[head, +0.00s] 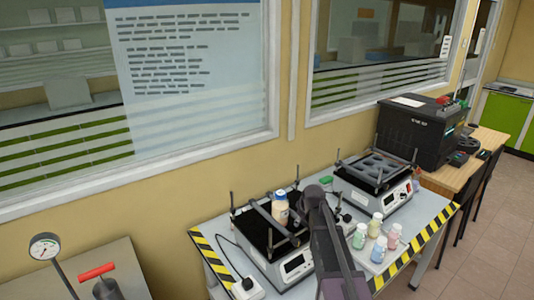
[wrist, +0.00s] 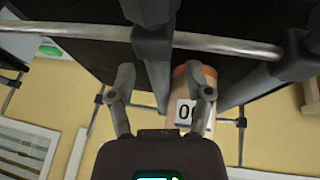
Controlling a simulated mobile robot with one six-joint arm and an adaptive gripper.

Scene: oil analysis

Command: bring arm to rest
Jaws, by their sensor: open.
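My gripper (wrist: 164,78) is open, with its two fingers spread apart in the wrist view. My dark arm (head: 334,245) reaches up from the bottom to the right of this bottle. The fingers cannot be made out in the head view.
A second shaker (head: 380,204) stands to the right at the back. Several pastel bottles (head: 378,248) stand at its front on the table (head: 428,218). A black printer (head: 418,133) is farther right. A gauge (head: 44,246) and a red-handled pump (head: 98,272) are at the left.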

